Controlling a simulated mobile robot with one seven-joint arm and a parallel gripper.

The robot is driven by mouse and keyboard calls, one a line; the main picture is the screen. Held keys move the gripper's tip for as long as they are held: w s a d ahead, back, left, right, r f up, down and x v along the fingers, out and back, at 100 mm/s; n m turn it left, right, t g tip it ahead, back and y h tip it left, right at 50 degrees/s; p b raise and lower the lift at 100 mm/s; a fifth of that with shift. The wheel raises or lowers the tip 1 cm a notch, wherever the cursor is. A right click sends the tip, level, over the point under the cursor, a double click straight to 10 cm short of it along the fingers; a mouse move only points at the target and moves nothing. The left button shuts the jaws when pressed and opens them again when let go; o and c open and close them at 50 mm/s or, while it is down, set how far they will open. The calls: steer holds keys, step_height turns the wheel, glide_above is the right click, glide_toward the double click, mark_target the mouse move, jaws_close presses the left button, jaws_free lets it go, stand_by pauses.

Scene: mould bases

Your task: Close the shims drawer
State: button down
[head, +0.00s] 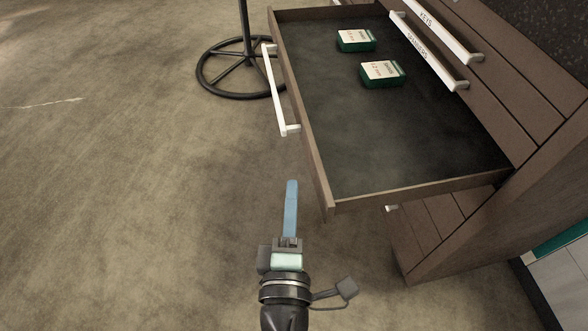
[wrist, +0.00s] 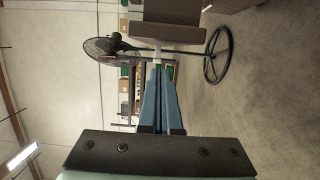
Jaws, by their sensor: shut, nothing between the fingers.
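The drawer (head: 420,140) is pulled far out of the brown cabinet, with a dark lining and a long white handle (head: 276,90) on its front, at the left. Two green boxes with pale labels (head: 382,74) lie in it; their small print is hard to read. No drawer label shows on its front from here. My gripper (head: 291,185) has blue fingers, shut and empty, in front of the drawer's near front corner and apart from the handle in the head view. In the wrist view my shut fingers (wrist: 158,70) point towards a brown panel (wrist: 172,22), probably the drawer.
Closed drawers labelled KEYS (head: 428,20) and SPANNERS (head: 418,45) have white handles above the open drawer. A black round stand base (head: 212,84) is on the floor behind the handle; the wrist view shows a fan (wrist: 103,48). The floor at left is clear.

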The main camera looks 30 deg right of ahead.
steer(key=p+x, duration=0.1)
steer(key=x, duration=0.9)
steer(key=shift+p, duration=0.4)
steer(key=shift+s+d, duration=0.1)
